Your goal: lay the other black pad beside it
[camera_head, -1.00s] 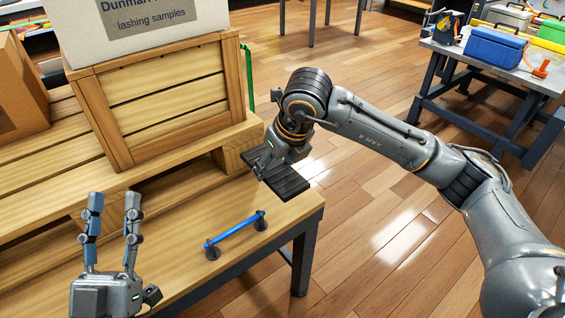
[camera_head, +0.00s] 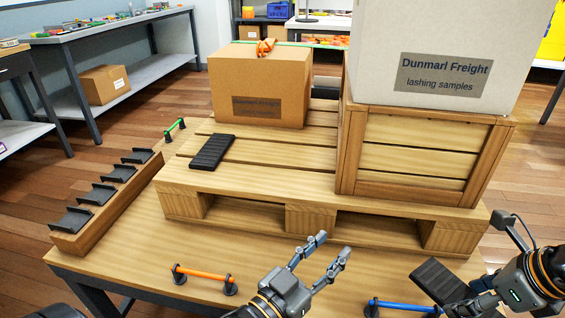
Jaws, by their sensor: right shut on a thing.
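One black ribbed pad (camera_head: 212,152) lies flat on the pallet's left part, left of and in front of the brown box. My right gripper (camera_head: 472,297) is shut on the other black pad (camera_head: 438,280), at the lower right, near the blue bar. That pad looks tilted in this view, and my fingers cover its near end. My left gripper (camera_head: 333,247) is open and empty, in front of the pallet's near edge. The pallet (camera_head: 300,188) stands on the wooden table.
A brown box (camera_head: 260,88) and a wooden crate (camera_head: 415,150) with a white carton (camera_head: 450,50) stand on the pallet. An orange bar (camera_head: 202,275) and a blue bar (camera_head: 400,306) lie along the table's front. Black holders (camera_head: 96,194) line the left rail. Bare slats surround the lying pad.

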